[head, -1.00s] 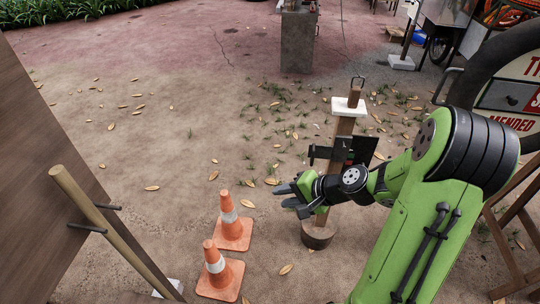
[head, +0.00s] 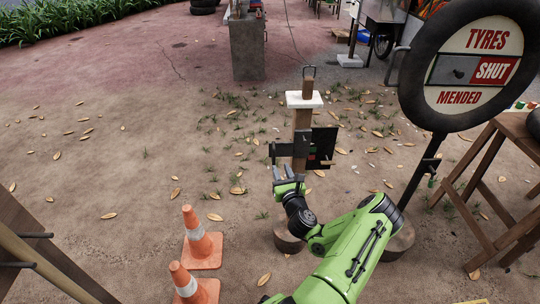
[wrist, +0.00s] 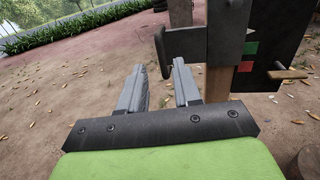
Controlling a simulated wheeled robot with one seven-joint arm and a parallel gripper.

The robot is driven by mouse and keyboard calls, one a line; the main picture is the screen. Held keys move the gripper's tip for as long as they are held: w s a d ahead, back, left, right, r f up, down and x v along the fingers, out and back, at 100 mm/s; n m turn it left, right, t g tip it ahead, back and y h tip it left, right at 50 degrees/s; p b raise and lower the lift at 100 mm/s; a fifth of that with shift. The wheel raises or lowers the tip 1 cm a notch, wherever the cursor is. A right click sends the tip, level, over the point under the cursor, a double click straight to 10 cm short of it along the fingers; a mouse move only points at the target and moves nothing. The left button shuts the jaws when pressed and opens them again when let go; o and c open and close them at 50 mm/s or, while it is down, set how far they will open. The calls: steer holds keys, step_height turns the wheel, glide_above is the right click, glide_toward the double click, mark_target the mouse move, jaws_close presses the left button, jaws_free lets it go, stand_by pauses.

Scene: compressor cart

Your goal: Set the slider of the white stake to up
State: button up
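The stake is a wooden post (head: 301,120) with a white plate (head: 304,99) near its top and a round base. A dark panel (head: 323,143) with red and green marks is on its right side; the marks show in the wrist view, with a wooden peg (wrist: 287,74) beside them. A dark bar (wrist: 185,42) with a downturned left end crosses the post. I cannot tell for sure which part is the slider. My gripper (head: 287,173) is open and empty, just below the bar's left end. Its fingers (wrist: 158,75) point up towards the bar without visible contact.
Two orange cones (head: 200,245) stand at the lower left. A round tyre sign (head: 472,68) on a dark post stands right of the stake, beside a wooden table (head: 513,132). A concrete pillar (head: 247,50) stands behind. Bare ground lies left of the stake.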

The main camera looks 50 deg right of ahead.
mark_target(274, 154)
steer(key=x, duration=1)
steer(key=shift+b, duration=0.4)
jaws_close()
